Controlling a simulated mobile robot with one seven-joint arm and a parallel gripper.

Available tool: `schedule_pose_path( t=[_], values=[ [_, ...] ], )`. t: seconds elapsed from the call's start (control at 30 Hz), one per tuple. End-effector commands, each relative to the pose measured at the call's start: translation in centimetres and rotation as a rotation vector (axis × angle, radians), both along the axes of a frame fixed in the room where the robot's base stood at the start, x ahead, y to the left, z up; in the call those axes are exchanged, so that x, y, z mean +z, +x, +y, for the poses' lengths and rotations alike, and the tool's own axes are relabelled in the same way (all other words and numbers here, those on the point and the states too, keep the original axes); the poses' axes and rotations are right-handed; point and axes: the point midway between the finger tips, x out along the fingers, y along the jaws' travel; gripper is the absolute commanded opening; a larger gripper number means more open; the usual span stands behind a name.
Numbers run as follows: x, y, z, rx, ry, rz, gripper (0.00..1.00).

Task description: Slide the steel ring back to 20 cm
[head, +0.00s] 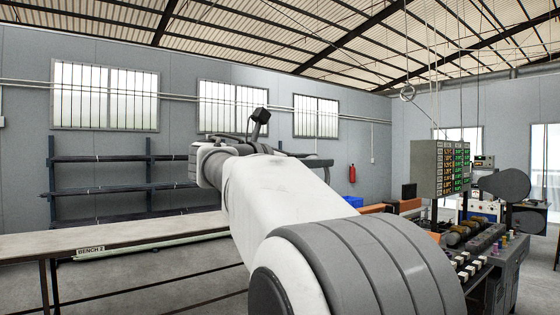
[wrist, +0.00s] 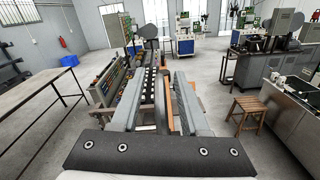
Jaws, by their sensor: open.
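My gripper (wrist: 155,85) shows in the wrist view, with its two grey fingers apart and nothing seen between them except the machine line farther off. In the head view my arm reaches out across the middle and hides most of its own far end. I cannot make out the steel ring or any length scale in either view. A long machine line (wrist: 146,82) with rows of rollers lies beyond and below my fingers in the wrist view. Part of it shows at the right in the head view (head: 472,250).
A long bench (head: 120,240) labelled BENCH 2 stands at the left, and a bench (wrist: 40,90) shows in the wrist view. A wooden stool (wrist: 246,108) stands right of the machine line. A display cabinet (head: 440,168) hangs above the line.

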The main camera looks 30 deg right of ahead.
Motion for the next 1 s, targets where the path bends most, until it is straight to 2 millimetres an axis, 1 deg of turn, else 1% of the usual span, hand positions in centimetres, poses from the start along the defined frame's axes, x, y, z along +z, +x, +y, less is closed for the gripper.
schedule_pose_path(
  t=[0.07,0.1,0.17,0.3,0.33,1.0],
  values=[
    [-0.01,0.01,0.02,0.0,0.0,0.0,0.45],
    [-0.01,0.02,0.03,0.0,0.0,0.0,0.38],
    [-0.01,0.02,0.03,0.0,0.0,0.0,0.27],
    [-0.02,0.02,0.05,0.0,0.0,0.0,0.02],
    [0.0,0.03,0.05,0.0,0.0,0.0,0.0],
    [0.0,0.05,0.08,0.001,0.0,0.0,0.0]
  ],
)
